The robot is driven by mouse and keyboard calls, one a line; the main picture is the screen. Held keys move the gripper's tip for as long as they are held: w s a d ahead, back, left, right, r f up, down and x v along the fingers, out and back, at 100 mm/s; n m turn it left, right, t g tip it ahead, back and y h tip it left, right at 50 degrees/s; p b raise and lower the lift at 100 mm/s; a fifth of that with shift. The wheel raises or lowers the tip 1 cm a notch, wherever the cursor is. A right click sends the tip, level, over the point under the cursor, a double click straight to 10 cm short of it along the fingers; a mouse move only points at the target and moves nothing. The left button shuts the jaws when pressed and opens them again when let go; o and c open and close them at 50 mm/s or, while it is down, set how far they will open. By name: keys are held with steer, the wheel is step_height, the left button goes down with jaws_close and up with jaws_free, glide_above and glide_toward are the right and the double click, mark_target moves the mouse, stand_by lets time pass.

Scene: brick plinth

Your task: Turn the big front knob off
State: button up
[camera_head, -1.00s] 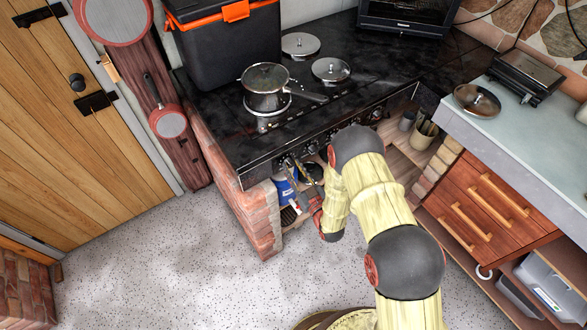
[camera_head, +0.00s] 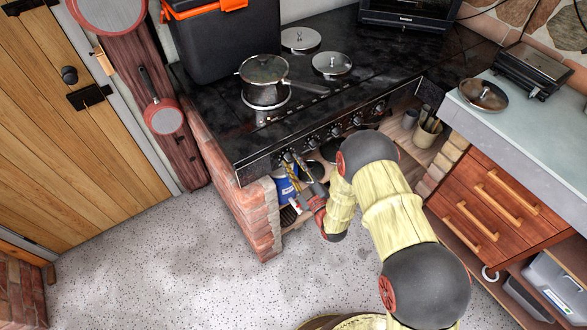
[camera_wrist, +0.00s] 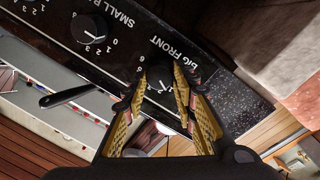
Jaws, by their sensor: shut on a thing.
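The big front knob (camera_wrist: 160,78) is black and sits on the stove's black front panel, under the printed words BIG FRONT. Its white numbers are partly visible, but I cannot tell its pointer's setting. My gripper (camera_wrist: 162,90) has its two yellow fingers on opposite sides of this knob and is shut on it. In the head view, my gripper (camera_head: 288,162) is at the left end of the stove's knob row, and the knob there is largely hidden by the fingers.
A neighbouring knob (camera_wrist: 88,28) marked SMALL is close by, and several more run rightward. A lidded saucepan (camera_head: 264,80) stands on the stove top (camera_head: 215,115). Shelves with a blue container (camera_head: 286,188) lie below the panel. Wooden drawers (camera_head: 490,205) are at the right.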

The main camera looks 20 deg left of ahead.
steer(key=n+b, duration=0.4)
steer(key=n, duration=0.1)
steer(key=shift+f+n+y, duration=0.15)
steer(key=shift+n+y, duration=0.15)
steer(key=shift+n+g, duration=0.3)
steer(key=o, duration=1.2)
steer(key=shift+c, duration=0.2)
steer(key=v, duration=1.2)
steer(key=shift+f, duration=0.1)
